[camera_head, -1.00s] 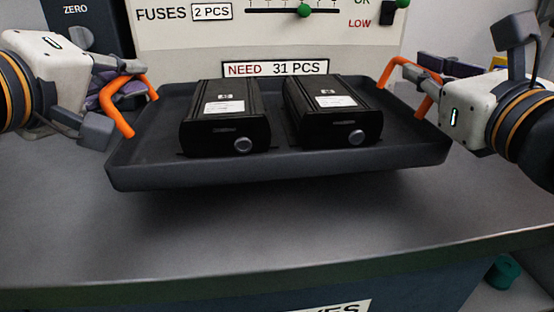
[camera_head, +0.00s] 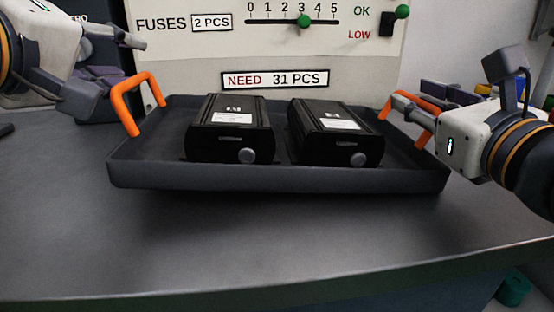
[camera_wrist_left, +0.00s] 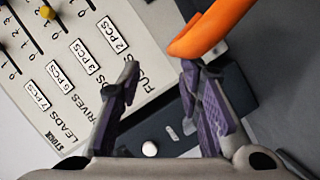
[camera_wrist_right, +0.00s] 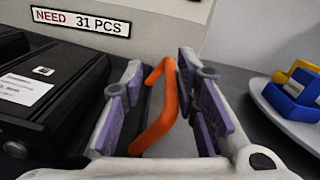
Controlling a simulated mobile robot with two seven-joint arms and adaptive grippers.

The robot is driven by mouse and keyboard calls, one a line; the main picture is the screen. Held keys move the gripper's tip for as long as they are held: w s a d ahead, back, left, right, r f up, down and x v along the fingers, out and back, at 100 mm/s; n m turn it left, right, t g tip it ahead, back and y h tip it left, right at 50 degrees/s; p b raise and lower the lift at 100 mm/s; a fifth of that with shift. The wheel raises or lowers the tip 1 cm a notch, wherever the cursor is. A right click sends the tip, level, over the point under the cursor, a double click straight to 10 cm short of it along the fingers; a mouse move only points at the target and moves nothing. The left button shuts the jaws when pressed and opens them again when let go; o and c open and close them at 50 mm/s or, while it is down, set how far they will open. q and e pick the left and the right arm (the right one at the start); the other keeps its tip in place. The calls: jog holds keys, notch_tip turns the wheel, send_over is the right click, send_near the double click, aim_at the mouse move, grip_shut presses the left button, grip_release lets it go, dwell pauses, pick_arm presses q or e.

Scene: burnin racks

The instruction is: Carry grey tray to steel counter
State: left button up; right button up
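The grey tray (camera_head: 280,180) sits on a grey counter top (camera_head: 270,245) with two black boxes, a left one (camera_head: 229,140) and a right one (camera_head: 335,145), inside. It has an orange handle at each end. My left gripper (camera_head: 128,78) is open, above and behind the left handle (camera_head: 137,103). In the left wrist view the handle (camera_wrist_left: 212,28) lies beyond the fingers, not between them. My right gripper (camera_wrist_right: 158,115) is open with the right handle (camera_wrist_right: 160,108) between its spread pads, apparently without gripping it.
A panel (camera_head: 290,50) reading "NEED 31 PCS" stands right behind the tray. A dark box (camera_head: 92,40) stands at the back left. A white dish (camera_wrist_right: 285,105) with blue and yellow pieces is at the right. The counter in front is clear.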

pick_arm(q)
notch_tip(320, 180, up, 4)
jog(key=shift+r, duration=0.25)
pick_arm(e)
notch_tip(320, 180, up, 10)
